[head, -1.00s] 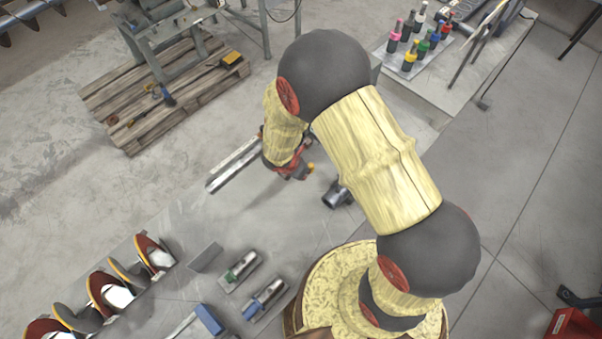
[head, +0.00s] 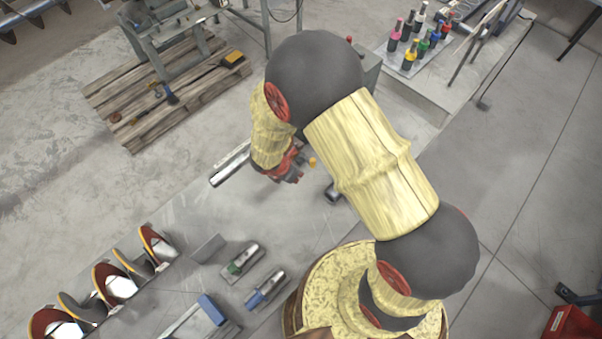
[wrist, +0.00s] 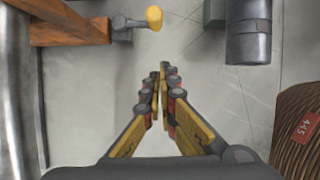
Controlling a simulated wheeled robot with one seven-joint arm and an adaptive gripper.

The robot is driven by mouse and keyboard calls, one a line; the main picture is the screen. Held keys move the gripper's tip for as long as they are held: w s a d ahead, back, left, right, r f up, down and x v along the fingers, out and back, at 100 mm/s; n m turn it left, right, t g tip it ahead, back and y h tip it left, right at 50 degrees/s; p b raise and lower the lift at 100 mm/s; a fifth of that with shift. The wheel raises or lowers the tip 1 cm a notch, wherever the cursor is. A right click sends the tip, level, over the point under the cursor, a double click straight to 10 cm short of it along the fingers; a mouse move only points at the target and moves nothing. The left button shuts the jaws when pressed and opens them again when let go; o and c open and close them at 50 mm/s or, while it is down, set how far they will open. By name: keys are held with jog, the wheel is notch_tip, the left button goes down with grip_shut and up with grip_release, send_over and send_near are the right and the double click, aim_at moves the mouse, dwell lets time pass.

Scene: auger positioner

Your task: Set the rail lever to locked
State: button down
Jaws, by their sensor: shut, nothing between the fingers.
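The rail lever is a short grey arm with a yellow knob (wrist: 154,18), at the top of the wrist view. It points right from a grey pivot beside an orange-brown beam (wrist: 75,32). The yellow knob (head: 312,162) also shows in the head view, just right of my forearm. I cannot tell which marked position the lever is in. My gripper (wrist: 163,72) is shut and empty. In the wrist view its fingertips are below the knob, apart from it. My arm hides most of the gripper and the lever's mount in the head view.
A dark grey cylinder (wrist: 248,38) stands right of the knob in the wrist view. A pale metal tube (wrist: 15,90) runs along the left edge. The bench holds a rail (head: 230,166), handled tools (head: 266,290) and auger pieces (head: 115,284). Bare bench lies below the fingers.

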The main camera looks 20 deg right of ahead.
jog(key=w+a+r+m+g+b, duration=0.1)
jog(key=w+a+r+m+b, duration=0.2)
jog(key=r+b, duration=0.4)
jog(key=b+x, duration=0.1)
jog(key=x, duration=0.2)
jog(key=b+x, duration=0.1)
jog(key=x, duration=0.2)
jog(key=a+b+x, duration=0.1)
jog(key=x, duration=0.2)
jog(key=shift+s+f, duration=0.25)
jog(key=shift+s, duration=0.15)
jog(key=d, duration=0.1)
jog(key=w+d, duration=0.1)
jog(key=d, duration=0.1)
jog(key=shift+f+b, duration=0.1)
jog(key=shift+b, duration=0.2)
jog(key=shift+w+d, duration=0.1)
jog(key=shift+d, duration=0.4)
jog(key=shift+d, duration=0.1)
